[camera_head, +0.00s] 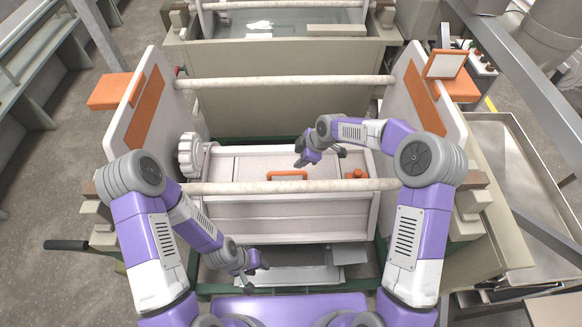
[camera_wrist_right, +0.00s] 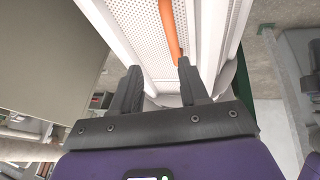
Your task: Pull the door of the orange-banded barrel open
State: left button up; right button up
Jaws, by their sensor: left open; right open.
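The orange-banded barrel (camera_head: 260,215) lies between two white end plates with orange bands (camera_head: 146,105). Its pale door (camera_head: 245,165) faces up and looks closed. An orange handle (camera_head: 287,175) is on the door and also shows in the right wrist view (camera_wrist_right: 170,28). My right gripper (camera_head: 319,160) is open above the door, just right of and behind the handle. In the wrist view its fingers (camera_wrist_right: 159,68) point toward the handle, whose near end is close to the right fingertip; I cannot tell if they touch. My left gripper (camera_head: 254,267) is open and empty, low in front of the barrel.
Pale cross rods (camera_head: 285,187) span the end plates before and behind the door. A white gear (camera_head: 192,156) is at the barrel's left, and an orange knob (camera_head: 355,174) at its right. Another tank (camera_head: 285,55) stands behind. A metal tray (camera_head: 490,150) is at right.

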aim_at(286, 173)
jog(key=shift+n, duration=0.5)
jog(key=shift+s+a+p+x, duration=0.2)
jog(key=shift+s+x, duration=0.15)
jog(key=shift+x, duration=1.15)
jog(key=shift+s+a+p+x, duration=0.15)
jog(key=shift+s+x, duration=0.15)
jog(key=shift+x, duration=1.25)
jog(key=shift+s+a+p+x, duration=0.2)
jog(key=shift+s+x, duration=0.15)
jog(key=shift+x, duration=1.15)
jog(key=shift+d, duration=0.1)
grip_shut()
